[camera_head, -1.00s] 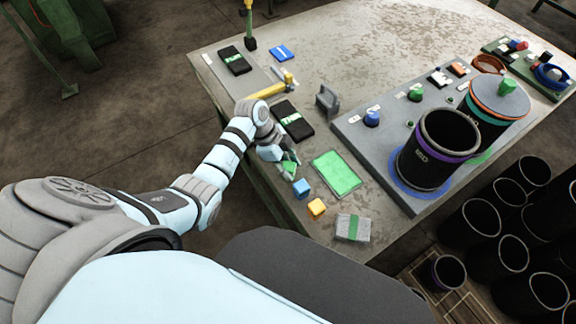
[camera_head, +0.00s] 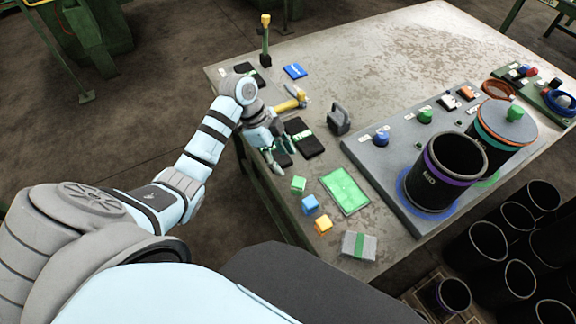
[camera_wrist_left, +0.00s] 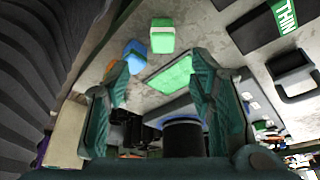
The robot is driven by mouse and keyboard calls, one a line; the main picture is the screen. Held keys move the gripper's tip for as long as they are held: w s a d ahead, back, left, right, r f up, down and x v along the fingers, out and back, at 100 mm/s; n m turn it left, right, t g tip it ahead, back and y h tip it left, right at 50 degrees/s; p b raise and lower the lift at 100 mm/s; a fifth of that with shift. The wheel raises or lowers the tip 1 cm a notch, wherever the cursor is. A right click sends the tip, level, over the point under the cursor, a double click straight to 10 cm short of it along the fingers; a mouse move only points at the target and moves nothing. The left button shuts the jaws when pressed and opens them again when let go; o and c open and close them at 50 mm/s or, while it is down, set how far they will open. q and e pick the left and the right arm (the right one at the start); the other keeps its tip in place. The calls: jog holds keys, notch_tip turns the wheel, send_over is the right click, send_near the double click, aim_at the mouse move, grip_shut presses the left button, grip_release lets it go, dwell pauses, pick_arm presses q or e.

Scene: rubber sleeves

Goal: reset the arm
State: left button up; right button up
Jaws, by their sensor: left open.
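My left gripper (camera_head: 281,160) is above the left edge of the workbench, beside the black packs. It is open and empty, with both fingers spread apart in the left wrist view (camera_wrist_left: 160,95). A green cube (camera_head: 298,185) stands on the bench just in front of it, apart from the fingers. The cube also shows in the left wrist view (camera_wrist_left: 161,36). A blue cube (camera_head: 310,204) and a yellow cube (camera_head: 323,224) stand in a row nearer to me. A green mat (camera_head: 345,190) lies to their right. My right gripper is not in view.
A grey box with a green band (camera_head: 359,246) lies near the front edge. A grey handled block (camera_head: 339,118) and a yellow hammer (camera_head: 290,100) lie farther back. A grey board (camera_head: 380,160) carries black sleeves (camera_head: 455,165). More sleeves stand in a crate at the lower right.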

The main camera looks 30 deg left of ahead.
pick_arm(q)
jog(key=shift+w, duration=0.1)
dwell(0.3)
jog(key=s+d+f+n+y, duration=0.2)
jog(key=s+f+n, duration=0.45)
jog(key=s, duration=0.45)
jog(key=s+r+n+t+y, duration=0.25)
jog(key=s+n, duration=0.55)
jog(key=s, duration=0.4)
notch_tip(320, 180, down, 21)
jog(key=a+g, duration=0.1)
jog(key=a, duration=0.1)
jog(key=s+f+g+b, duration=0.1)
jog(key=s+f, duration=1.2)
jog(key=s, duration=0.1)
jog(key=shift+s+a+f+b, duration=0.3)
jog(key=shift+a+f+b, duration=0.05)
jog(key=shift+a, duration=0.1)
